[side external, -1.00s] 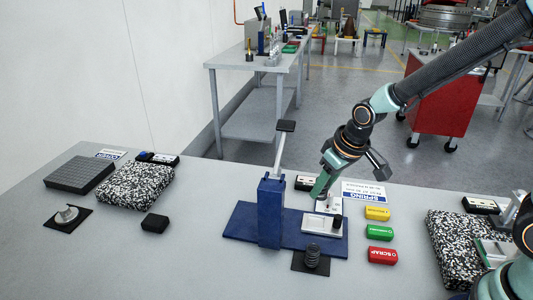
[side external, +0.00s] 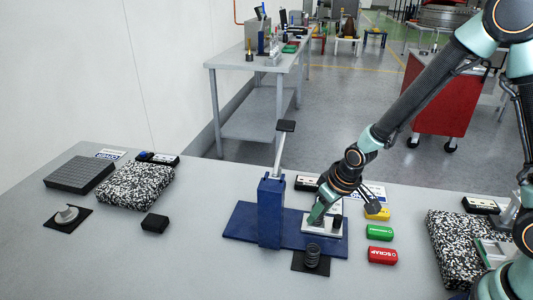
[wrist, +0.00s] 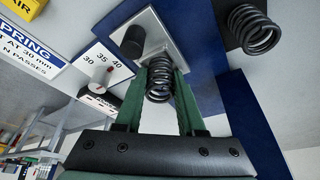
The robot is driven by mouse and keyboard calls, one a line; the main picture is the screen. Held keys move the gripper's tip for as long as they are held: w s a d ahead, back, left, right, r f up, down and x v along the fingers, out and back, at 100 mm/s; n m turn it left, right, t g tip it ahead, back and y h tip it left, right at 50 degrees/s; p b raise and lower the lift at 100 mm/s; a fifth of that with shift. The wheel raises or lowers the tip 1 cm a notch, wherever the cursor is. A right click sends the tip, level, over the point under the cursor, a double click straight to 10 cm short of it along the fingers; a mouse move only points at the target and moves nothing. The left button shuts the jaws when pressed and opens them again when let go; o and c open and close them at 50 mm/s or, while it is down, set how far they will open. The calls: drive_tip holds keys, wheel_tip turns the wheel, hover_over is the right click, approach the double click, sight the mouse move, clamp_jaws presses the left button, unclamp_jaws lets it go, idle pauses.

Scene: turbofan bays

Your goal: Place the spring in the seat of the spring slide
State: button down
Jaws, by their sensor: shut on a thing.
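My gripper (wrist: 162,80), with green fingers, is shut on a dark coil spring (wrist: 159,88). In the side view the gripper (side external: 313,217) is low over the spring slide (side external: 330,230), a pale metal plate with a black knob (side external: 337,220). The slide (wrist: 173,38) and its knob (wrist: 133,41) also show in the wrist view, just beyond the fingertips. The fingers and held spring hide the seat, so I cannot tell whether the spring touches it. A second spring (side external: 312,256) stands on a black mat (side external: 298,264); it also shows in the wrist view (wrist: 254,29).
The blue press column (side external: 271,212) with a raised lever (side external: 281,150) stands left of my gripper on a blue base (side external: 238,222). Yellow (side external: 377,214), green (side external: 379,232) and red (side external: 382,256) blocks lie to the right. The table's front left is clear.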

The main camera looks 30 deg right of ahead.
drive_tip(key=shift+f, duration=0.5)
drive_tip(key=c, duration=0.5)
unclamp_jaws()
drive_tip(key=shift+s+d, duration=0.1)
drive_tip(key=shift+d, duration=0.05)
drive_tip(key=shift+r, duration=0.55)
drive_tip(key=shift+m+t+h, duration=0.3)
drive_tip(key=shift+m+t, duration=0.5)
drive_tip(key=shift+w+d+r+v, duration=0.15)
drive_tip(key=shift+d+v, duration=0.75)
drive_tip(key=shift+v, duration=3.15)
drive_tip(key=shift+w+d+v, duration=0.15)
drive_tip(key=shift+d+v, duration=0.7)
drive_tip(key=shift+v, duration=3.15)
drive_tip(key=shift+w+d+r+v, duration=0.15)
drive_tip(key=shift+d+v, duration=0.75)
drive_tip(key=shift+v, duration=3.15)
drive_tip(key=shift+f, duration=0.1)
